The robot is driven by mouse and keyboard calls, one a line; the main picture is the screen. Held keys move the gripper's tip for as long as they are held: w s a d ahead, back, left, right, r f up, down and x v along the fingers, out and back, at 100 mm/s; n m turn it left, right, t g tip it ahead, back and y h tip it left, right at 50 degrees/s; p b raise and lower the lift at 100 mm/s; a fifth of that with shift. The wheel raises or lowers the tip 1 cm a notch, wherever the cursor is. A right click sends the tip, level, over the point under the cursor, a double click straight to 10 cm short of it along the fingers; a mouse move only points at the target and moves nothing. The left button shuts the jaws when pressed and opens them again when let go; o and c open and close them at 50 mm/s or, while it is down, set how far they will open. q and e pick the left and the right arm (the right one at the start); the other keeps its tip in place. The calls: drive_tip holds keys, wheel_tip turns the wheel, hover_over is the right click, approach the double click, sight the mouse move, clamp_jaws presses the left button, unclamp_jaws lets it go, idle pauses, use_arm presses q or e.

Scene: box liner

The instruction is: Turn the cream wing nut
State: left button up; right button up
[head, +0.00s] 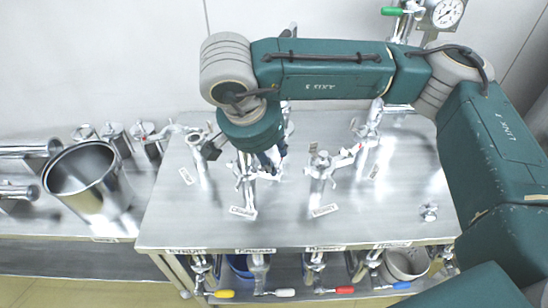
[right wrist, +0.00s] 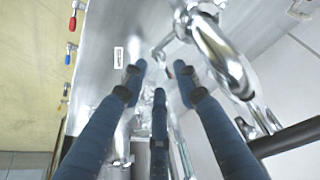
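My right gripper (head: 270,160) hangs from the teal arm over the second metal stand from the left, at the back of the steel table. In the right wrist view its three blue fingers (right wrist: 158,85) are spread apart, with shiny metal fittings beyond and between them. The second stand (head: 246,182) has a small label (head: 243,211) at its foot, too small to read surely. The front edge below it carries a "CREAM" label (head: 255,251). I cannot pick out the wing nut clearly; the gripper partly covers the stand's top. My left gripper is not in view.
Other metal stands stand left (head: 200,150) and right (head: 320,170) of the gripper. A steel pot (head: 88,180) is on the left bench. Coloured-handled valves hang below the front edge. A thick curved pipe (right wrist: 215,45) passes close to the fingers in the wrist view.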

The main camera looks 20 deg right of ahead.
sight(275, 165)
drive_tip(key=x, duration=0.3)
drive_tip(key=shift+w+d+f+p, duration=0.1)
drive_tip(key=shift+d+f+p, duration=0.15)
drive_tip(key=shift+p, duration=0.15)
drive_tip(key=shift+f, duration=0.3)
drive_tip(key=shift+w, duration=0.1)
drive_tip(key=shift+c, duration=0.7)
clamp_jaws()
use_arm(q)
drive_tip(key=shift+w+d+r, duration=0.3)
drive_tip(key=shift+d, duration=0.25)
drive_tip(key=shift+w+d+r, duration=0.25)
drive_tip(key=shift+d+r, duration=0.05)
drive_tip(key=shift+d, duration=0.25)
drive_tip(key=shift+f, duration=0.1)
